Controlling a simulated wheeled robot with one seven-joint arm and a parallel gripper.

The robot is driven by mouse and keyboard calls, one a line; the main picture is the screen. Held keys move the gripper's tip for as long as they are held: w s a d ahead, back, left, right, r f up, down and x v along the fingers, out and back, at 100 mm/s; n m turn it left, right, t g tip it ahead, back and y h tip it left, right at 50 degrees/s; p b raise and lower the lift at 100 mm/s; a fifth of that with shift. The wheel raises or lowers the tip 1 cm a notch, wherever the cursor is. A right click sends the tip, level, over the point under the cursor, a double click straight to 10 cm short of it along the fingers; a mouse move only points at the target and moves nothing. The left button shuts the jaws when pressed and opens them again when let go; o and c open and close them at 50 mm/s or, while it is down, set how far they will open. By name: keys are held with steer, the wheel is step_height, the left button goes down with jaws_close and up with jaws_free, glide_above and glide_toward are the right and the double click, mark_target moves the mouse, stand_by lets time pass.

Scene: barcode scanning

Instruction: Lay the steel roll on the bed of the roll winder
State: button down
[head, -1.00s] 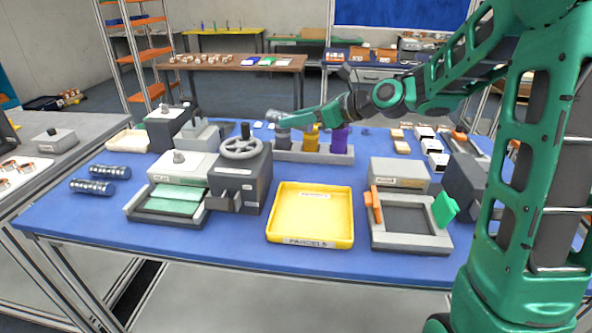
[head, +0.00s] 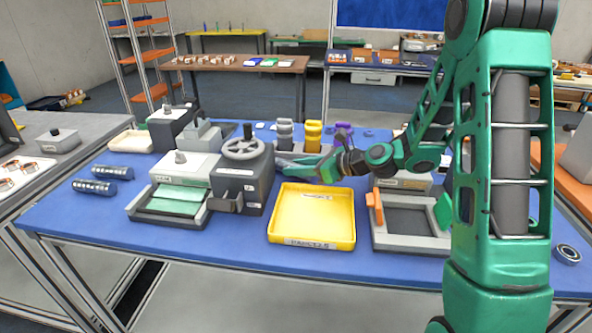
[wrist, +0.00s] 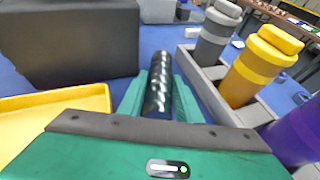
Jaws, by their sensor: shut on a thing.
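My gripper (head: 285,166) is shut on the steel roll (wrist: 158,80), a dark, glossy, ribbed cylinder lying lengthwise between the green fingers in the wrist view. In the head view the gripper is just right of a dark machine with a grey handwheel (head: 245,148), which looks like the roll winder. The held roll is hard to make out there. The machine also seems to be the dark block (wrist: 80,40) at upper left in the wrist view. I cannot tell which part is its bed. The roll looks apart from it.
A yellow parcels tray (head: 312,236) lies in front of my gripper. Behind stands a grey rack with grey (head: 285,132), yellow (head: 313,136) and purple (head: 343,130) pieces. A frame with orange and green clamps (head: 410,240) is at right. Two dark rolls (head: 100,187) lie at far left.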

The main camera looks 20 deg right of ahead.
steer(key=shift+f, duration=0.2)
steer(key=c, duration=1.7)
jaws_free()
steer(key=shift+f, duration=0.15)
steer(key=o, duration=0.4)
